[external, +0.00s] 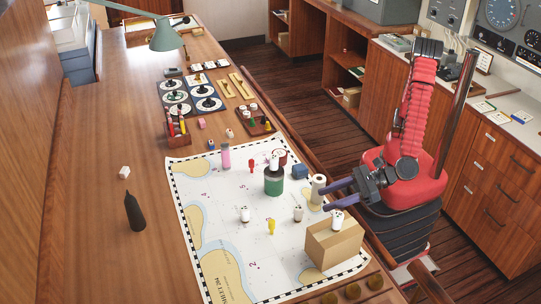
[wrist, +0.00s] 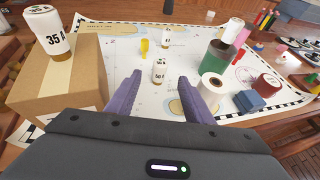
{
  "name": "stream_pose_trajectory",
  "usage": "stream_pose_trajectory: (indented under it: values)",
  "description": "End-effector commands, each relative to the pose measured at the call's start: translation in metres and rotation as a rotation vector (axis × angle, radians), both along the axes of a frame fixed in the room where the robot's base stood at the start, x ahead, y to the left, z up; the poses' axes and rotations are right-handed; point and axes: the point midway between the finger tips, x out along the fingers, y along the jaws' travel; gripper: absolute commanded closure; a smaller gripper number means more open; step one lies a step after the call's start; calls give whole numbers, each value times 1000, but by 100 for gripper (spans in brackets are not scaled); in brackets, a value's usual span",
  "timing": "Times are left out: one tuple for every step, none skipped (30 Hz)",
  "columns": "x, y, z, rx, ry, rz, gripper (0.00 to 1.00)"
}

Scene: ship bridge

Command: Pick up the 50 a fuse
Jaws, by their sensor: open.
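My gripper (external: 325,198) is open and empty, reaching left over the chart's right part; its purple fingers show in the wrist view (wrist: 160,84). A white fuse with a tan base (external: 298,213) stands upright on the chart just beyond the fingertips; in the wrist view it is the fuse (wrist: 159,71) framed between them. Its label is small and may read 50 A, but I cannot be sure. A similar fuse (external: 245,214) stands farther off, its label unreadable. A fuse marked 35 A (wrist: 48,32) stands on the cardboard box.
The cardboard box (external: 333,244) is close beside my gripper. On its other side are a cream roll (external: 318,188), a blue block (external: 300,171) and a green can (external: 273,184). The chart's far left is mostly clear.

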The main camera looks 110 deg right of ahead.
Motion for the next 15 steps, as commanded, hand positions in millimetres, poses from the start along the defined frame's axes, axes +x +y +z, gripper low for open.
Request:
stream_pose_trajectory:
  values:
    - [7,-3,-4,-1,2,-3,53]
    - [11,-4,-6,-1,2,-3,53]
    - [17,-6,-8,-2,2,-2,53]
    - [20,-6,-9,-1,1,-3,53]
    - [23,-7,-10,-1,1,-3,53]
    - [26,-8,-11,0,1,-2,53]
    - [28,-9,-12,0,1,-1,53]
    - [29,-9,-13,0,1,-1,53]
    - [30,-9,-14,0,1,0,53]
    - [31,-9,-14,0,1,0,53]
    - [31,-9,-14,0,1,0,53]
    - [31,-9,-14,0,1,0,53]
    - [31,-9,-14,1,1,1,53]
    - [31,-9,-14,1,1,1,53]
    - [31,-9,-14,0,1,0,53]
